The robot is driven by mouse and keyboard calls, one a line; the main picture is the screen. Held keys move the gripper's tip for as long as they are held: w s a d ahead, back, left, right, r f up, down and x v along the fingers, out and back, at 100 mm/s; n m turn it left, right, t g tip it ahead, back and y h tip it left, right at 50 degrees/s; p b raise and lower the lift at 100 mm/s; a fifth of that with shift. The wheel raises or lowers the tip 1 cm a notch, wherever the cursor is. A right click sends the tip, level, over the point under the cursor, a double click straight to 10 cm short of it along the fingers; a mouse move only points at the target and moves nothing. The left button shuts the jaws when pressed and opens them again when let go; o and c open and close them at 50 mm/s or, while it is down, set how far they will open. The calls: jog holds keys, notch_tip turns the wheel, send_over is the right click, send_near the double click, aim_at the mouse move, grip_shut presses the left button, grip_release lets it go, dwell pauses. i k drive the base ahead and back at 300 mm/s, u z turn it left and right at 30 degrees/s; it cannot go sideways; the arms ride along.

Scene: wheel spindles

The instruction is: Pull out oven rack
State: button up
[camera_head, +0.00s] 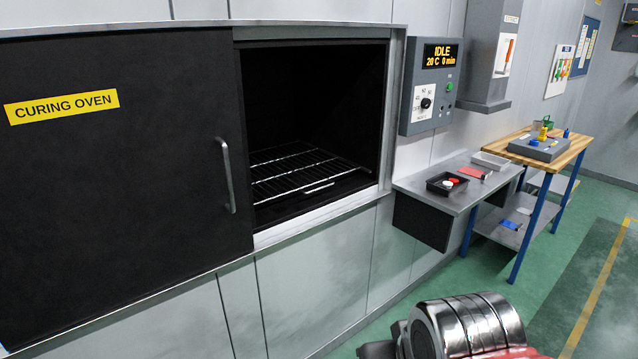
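The oven rack (290,172) is a wire grid lying inside the dark oven cavity, with a short light handle bar (319,186) at its front edge. The curing oven's black sliding door (120,180) stands to the left, leaving the right part of the opening clear. The door has a vertical metal handle (227,175). Shiny metal cylindrical arm parts of mine show at the bottom right, well below and right of the rack. My gripper's fingers are not visible.
A control box (433,85) on the wall reads "IDLE 20 C 0 min". A grey shelf (440,190) with a black tray (447,184) juts out right of the oven. A wooden-topped table (570,150) stands beyond it. Green floor is clear at the lower right.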

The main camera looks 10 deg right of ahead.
aim_at(332, 182)
jog(key=u, duration=0.4)
jog(key=i, duration=1.05)
jog(key=u, duration=0.55)
